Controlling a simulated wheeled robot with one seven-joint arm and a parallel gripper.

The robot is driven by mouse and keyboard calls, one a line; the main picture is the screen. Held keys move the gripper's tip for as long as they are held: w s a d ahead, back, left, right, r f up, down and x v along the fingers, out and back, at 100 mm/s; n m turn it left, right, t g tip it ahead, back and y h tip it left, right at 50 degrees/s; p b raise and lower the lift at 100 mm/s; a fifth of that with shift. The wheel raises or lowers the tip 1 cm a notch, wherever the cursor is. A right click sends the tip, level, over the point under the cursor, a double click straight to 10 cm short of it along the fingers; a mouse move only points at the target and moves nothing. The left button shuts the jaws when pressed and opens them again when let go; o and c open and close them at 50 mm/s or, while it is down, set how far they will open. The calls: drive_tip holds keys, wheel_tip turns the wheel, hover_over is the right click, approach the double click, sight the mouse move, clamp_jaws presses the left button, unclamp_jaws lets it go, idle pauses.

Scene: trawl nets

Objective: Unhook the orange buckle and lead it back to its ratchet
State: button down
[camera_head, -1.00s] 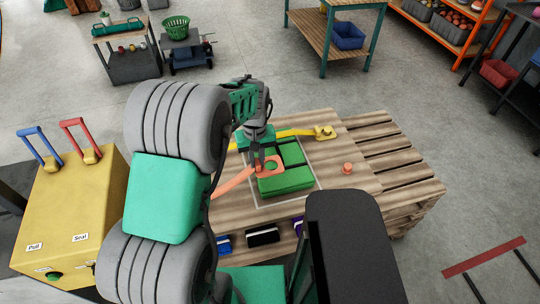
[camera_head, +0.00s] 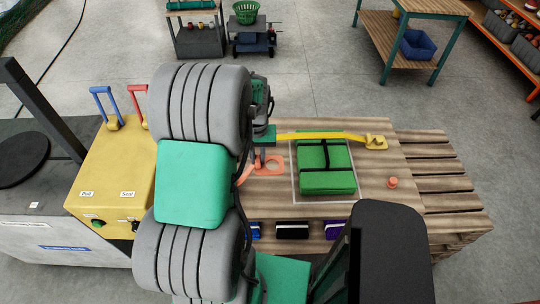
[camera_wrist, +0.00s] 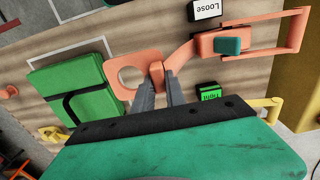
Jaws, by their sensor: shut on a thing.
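The orange buckle (camera_wrist: 128,72), a flat plate with a round hole, is in the jaws of my gripper (camera_wrist: 160,88), shut on its strap end. In the head view the buckle (camera_head: 273,165) is left of the green bundle (camera_head: 327,182), and my gripper (camera_head: 261,162) is partly hidden by my arm. A short orange strap (camera_wrist: 182,54) runs from it to the orange ratchet (camera_wrist: 262,46), which has a teal button and stands beside a "Loose" label (camera_wrist: 207,9). The orange peg (camera_head: 392,183) is bare, right of the bundle.
A yellow strap (camera_head: 320,136) crosses the bundle's far edge to a yellow buckle (camera_head: 376,142) at the right. A green "Tight" label (camera_wrist: 209,92) lies near the ratchet. A yellow cabinet (camera_head: 112,170) with blue and red handles stands left of the pallet (camera_head: 440,190).

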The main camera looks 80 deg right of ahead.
wheel_tip(320, 180, down, 12)
drive_tip(key=b, duration=0.7)
drive_tip(key=shift+s+f, duration=0.1)
drive_tip(key=shift+s, duration=0.05)
drive_tip(key=c, duration=1.3)
unclamp_jaws()
